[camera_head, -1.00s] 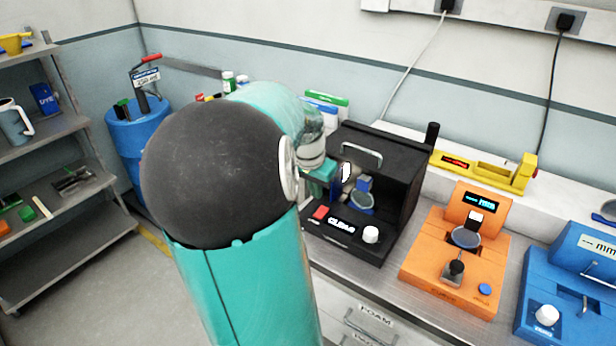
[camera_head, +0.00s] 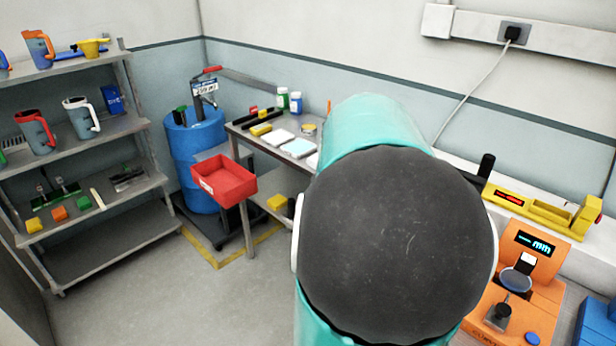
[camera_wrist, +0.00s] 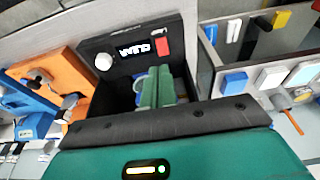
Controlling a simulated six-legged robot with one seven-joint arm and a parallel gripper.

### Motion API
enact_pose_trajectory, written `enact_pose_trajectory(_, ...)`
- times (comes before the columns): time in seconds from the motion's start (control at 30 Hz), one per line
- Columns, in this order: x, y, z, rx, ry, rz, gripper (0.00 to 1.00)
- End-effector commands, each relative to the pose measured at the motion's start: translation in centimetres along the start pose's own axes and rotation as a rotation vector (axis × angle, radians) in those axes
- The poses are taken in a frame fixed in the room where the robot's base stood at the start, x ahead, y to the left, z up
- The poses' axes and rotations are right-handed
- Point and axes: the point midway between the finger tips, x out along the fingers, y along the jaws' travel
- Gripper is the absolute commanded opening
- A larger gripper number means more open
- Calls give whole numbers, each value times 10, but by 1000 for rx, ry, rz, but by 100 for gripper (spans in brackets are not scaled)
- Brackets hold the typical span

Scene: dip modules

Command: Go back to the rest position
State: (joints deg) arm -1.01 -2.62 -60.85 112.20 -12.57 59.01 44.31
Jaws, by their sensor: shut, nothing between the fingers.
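My gripper (camera_wrist: 157,86) shows in the wrist view with its two green fingers together and nothing between them. It points toward the black box-shaped device (camera_wrist: 124,52), which has a lit display, a white knob and a red button. I cannot tell the gap between the fingertips and the device. In the head view my teal arm with its dark round joint fills the middle and right of centre. It hides my gripper and nearly all of the black device there.
An orange device (camera_head: 517,285) and a yellow device (camera_head: 540,209) stand at the right. A side table (camera_head: 238,131) holds small items, with a red bin (camera_head: 224,182) at its front and a blue drum (camera_head: 197,140) behind. Shelves (camera_head: 103,235) stand left; the floor between is clear.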

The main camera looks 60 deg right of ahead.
Motion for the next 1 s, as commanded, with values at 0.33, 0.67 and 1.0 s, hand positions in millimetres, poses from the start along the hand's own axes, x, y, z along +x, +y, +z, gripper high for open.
enact_pose_trajectory(0.33, 0, -6, 9, -34, -12, -18, 0)
enact_pose_trajectory(0.67, -46, -70, 174, -641, -97, -322, 0)
enact_pose_trajectory(1.0, -112, -32, 367, -1423, 94, -590, 0)
